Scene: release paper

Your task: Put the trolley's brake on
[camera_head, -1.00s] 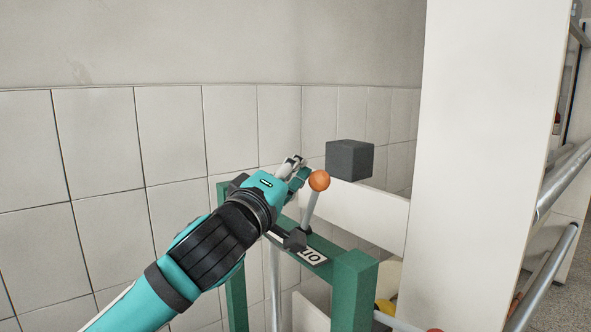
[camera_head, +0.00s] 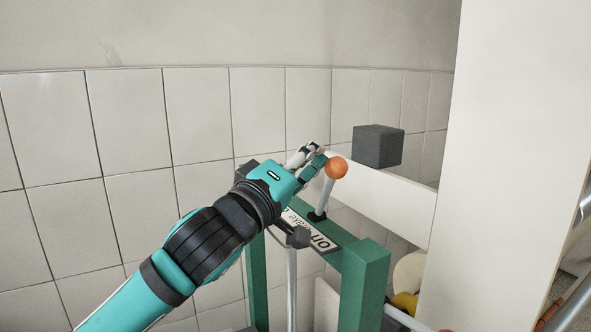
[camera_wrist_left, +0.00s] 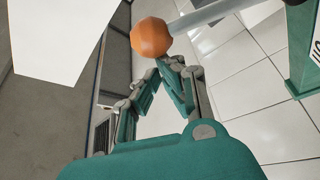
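The trolley's green frame (camera_head: 365,262) stands by the tiled wall in the head view. A label plate (camera_head: 322,243) with partly hidden lettering, including "on", lies on its top bar. The brake lever (camera_head: 325,192) is a pale rod with an orange ball knob (camera_head: 337,168), rising from the plate and leaning right. My left gripper (camera_head: 314,157) is just left of the knob. In the left wrist view the fingertips (camera_wrist_left: 160,68) almost meet, with nothing seen between them; the orange knob (camera_wrist_left: 151,37) is just beyond them. Whether they touch it is unclear. My right gripper is out of view.
A dark grey cube (camera_head: 378,146) is behind the knob, above a white panel (camera_head: 385,190). A tall white panel (camera_head: 500,170) blocks the right side. Yellow and cream round items (camera_head: 405,302) show low behind the frame. The tiled wall (camera_head: 130,130) closes off the back.

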